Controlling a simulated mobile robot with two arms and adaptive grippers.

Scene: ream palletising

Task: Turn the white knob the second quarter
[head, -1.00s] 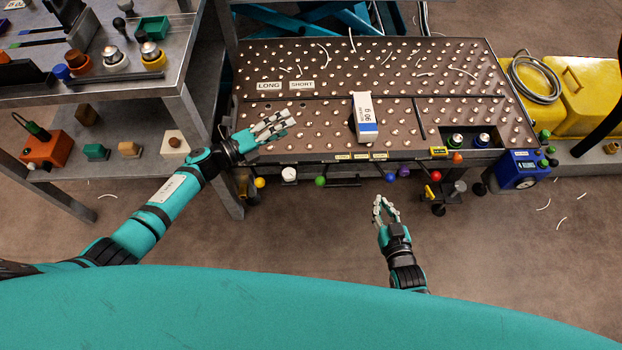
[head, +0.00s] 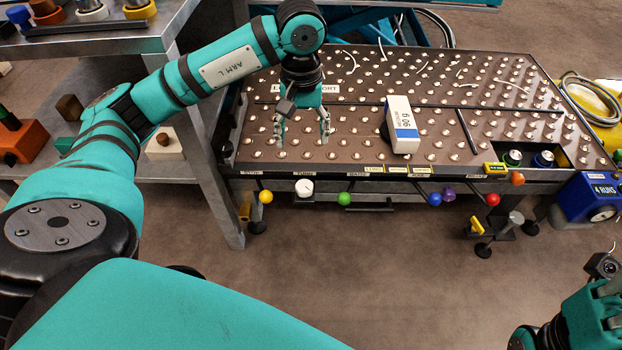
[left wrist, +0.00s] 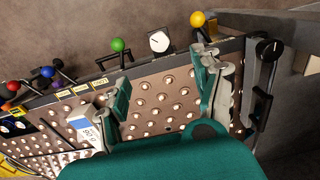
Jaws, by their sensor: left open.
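The white knob (head: 304,187) is on the front edge of the ball table, between a yellow ball and a green ball. In the left wrist view the white knob (left wrist: 158,42) is a round face with a dark pointer mark. My left gripper (head: 302,135) hangs fingers down over the table's front part, behind the knob in the head view. Its two fingers are spread, with nothing between them. In the left wrist view the knob lies beyond the gap of the open left gripper (left wrist: 163,70), apart from the fingers. My right gripper's fingers are out of view; part of that arm shows at lower right.
A white-and-blue ream (head: 402,125) lies on the ball table (head: 365,80), right of my left gripper. Yellow (head: 266,197), green (head: 344,198), blue (head: 436,199) and red (head: 492,199) balls line the front edge. A grey bench (head: 190,160) stands at left.

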